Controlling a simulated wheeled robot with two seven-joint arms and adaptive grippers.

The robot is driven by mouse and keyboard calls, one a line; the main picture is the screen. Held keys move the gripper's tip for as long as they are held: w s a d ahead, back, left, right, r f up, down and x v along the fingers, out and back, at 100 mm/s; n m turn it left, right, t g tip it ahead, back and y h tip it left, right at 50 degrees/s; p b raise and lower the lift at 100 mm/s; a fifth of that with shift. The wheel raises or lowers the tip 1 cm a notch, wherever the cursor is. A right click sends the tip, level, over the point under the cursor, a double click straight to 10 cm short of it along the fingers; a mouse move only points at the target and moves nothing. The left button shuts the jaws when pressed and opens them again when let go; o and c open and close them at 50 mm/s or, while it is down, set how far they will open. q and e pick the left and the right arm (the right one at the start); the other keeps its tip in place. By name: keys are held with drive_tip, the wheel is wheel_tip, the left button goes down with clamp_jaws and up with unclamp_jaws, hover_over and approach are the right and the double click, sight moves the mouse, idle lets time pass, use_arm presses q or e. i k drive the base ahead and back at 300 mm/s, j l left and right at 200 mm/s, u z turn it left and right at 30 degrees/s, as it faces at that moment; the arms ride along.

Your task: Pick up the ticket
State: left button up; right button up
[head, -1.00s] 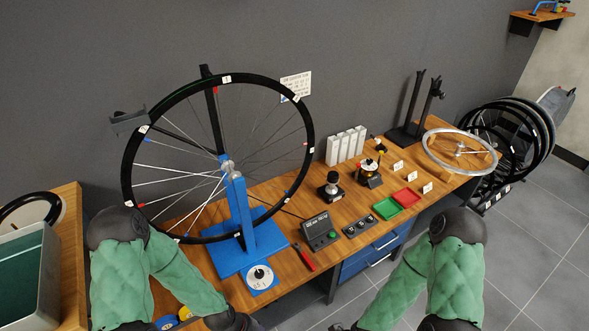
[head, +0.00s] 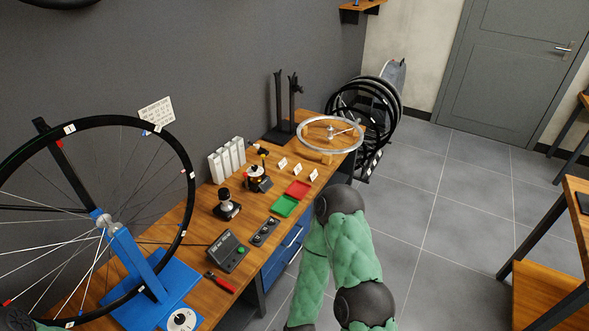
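No thing in the head view is plainly marked as the ticket. Small white cards stand on the bench near the trays: a left card (head: 283,163), a middle card (head: 298,169) and a right card (head: 313,175). A printed white sheet (head: 156,112) shows behind the top of the large wheel. My green-sleeved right arm is at the bottom centre, in front of the bench, but its gripper is out of view. My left gripper is out of view too.
The wooden bench (head: 205,266) carries a spoked wheel (head: 186,174) on a blue stand (head: 136,261), a grey box (head: 228,252), a red tray (head: 298,190), a green tray (head: 284,206) and a silver rim (head: 330,120). Open tiled floor (head: 455,200) lies right; another table (head: 577,205) stands far right.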

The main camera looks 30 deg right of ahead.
sight(297, 168)
drive_tip(key=u, duration=0.4)
drive_tip(key=i+l+u, duration=0.1)
drive_tip(key=l+u, duration=0.15)
drive_tip(key=l, duration=0.15)
drive_tip(key=i+l+u, duration=0.2)
drive_tip(key=l, duration=0.2)
drive_tip(key=l+u, duration=0.25)
drive_tip(key=l, duration=0.2)
drive_tip(key=i+l+u, duration=0.1)
drive_tip(key=l, duration=2.5)
drive_tip(key=i+j+u, duration=0.05)
